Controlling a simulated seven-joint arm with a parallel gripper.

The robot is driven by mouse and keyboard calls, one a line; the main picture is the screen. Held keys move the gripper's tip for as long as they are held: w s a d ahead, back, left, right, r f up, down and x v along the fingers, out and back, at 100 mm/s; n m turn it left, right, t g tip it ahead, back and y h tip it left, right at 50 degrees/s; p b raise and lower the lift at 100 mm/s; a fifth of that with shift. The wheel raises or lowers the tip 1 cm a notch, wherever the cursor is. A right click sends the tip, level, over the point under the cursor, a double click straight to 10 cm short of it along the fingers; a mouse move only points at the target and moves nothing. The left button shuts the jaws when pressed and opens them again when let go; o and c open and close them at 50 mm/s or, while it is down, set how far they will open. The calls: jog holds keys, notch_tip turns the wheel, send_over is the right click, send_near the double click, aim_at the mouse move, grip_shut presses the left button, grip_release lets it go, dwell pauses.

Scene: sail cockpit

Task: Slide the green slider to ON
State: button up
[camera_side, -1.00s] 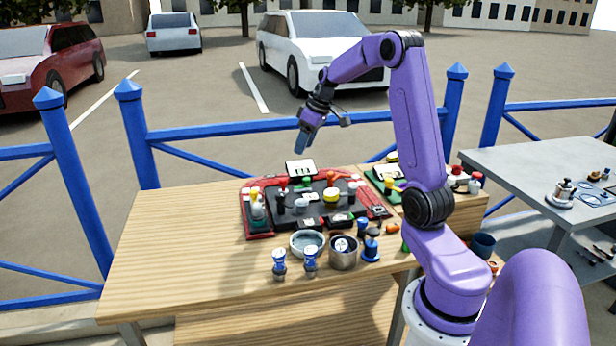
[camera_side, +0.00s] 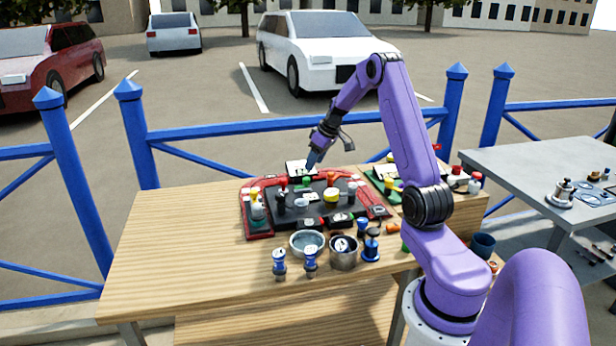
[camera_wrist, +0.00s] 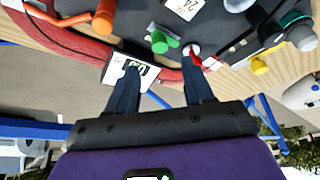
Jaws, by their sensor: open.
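The green slider knob (camera_side: 306,181) stands near the back edge of the black and red control panel (camera_side: 258,235). In the wrist view the green knob (camera_wrist: 162,42) shows just beyond and between my fingertips. My gripper (camera_side: 312,163) is above the back of the panel, pointing down, beside the white sign plate. In the wrist view my gripper (camera_wrist: 163,72) has its two dark blue fingers apart with nothing between them. The knob and the fingers look apart. No ON marking can be read.
The white sign plate (camera_side: 296,168) stands at the panel's back edge. A red-tipped lever (camera_wrist: 193,53), a yellow knob (camera_wrist: 259,65) and an orange knob (camera_wrist: 104,17) are near the fingers. A bowl (camera_side: 307,252) and a metal cup (camera_side: 344,262) stand in front. The table's left side is clear.

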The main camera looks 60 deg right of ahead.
aim_at(306, 179)
jog(key=x, duration=0.7)
jog(key=shift+w+f, duration=0.15)
jog(key=shift+f, duration=0.05)
